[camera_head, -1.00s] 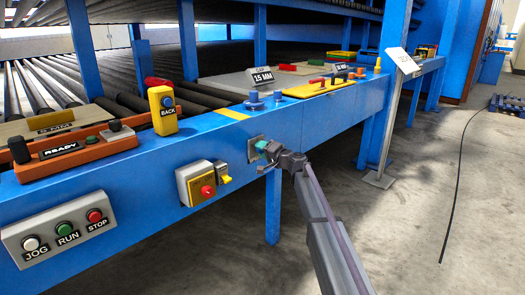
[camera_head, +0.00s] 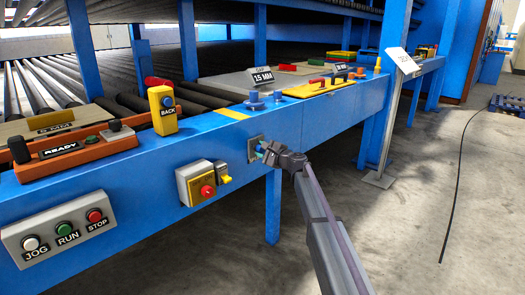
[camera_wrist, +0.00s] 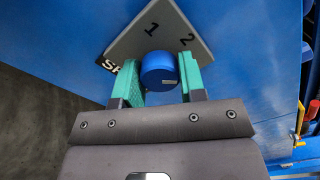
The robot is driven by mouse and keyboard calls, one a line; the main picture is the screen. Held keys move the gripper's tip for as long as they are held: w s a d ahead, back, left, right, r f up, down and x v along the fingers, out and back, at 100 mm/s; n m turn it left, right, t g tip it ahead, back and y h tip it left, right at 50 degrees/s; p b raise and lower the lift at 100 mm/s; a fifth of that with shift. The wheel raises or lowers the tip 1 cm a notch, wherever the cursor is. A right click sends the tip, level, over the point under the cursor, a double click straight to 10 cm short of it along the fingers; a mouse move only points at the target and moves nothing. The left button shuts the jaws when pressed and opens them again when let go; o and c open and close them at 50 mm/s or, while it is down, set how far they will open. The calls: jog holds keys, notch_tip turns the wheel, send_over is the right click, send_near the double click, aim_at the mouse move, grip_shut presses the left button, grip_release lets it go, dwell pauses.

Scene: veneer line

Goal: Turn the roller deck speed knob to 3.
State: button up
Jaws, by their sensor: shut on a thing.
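The speed knob (camera_wrist: 158,66) is a round blue knob in the wrist view, with a small pale mark on its lower right edge. It stands on a tilted grey plate (camera_wrist: 142,44) that shows the numerals 1 and 2 and a partly hidden black label starting with "S". The rest of the scale is hidden behind the knob and fingers. My gripper (camera_wrist: 160,78) is shut on the knob, one green finger on each side. In the head view, my gripper (camera_head: 264,152) is at the small plate (camera_head: 251,149) on the blue beam's front face, covering most of the knob.
A grey-and-yellow box with a red knob (camera_head: 207,191) and a yellow switch (camera_head: 224,178) sit left of my gripper. A JOG/RUN/STOP panel (camera_head: 62,232) is farther left. A blue post (camera_head: 273,205) stands below the beam. Open floor lies to the right.

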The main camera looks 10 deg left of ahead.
jog(key=shift+m, duration=1.7)
jog(key=o, duration=0.9)
jog(key=v, duration=1.1)
jog(key=shift+a, duration=0.1)
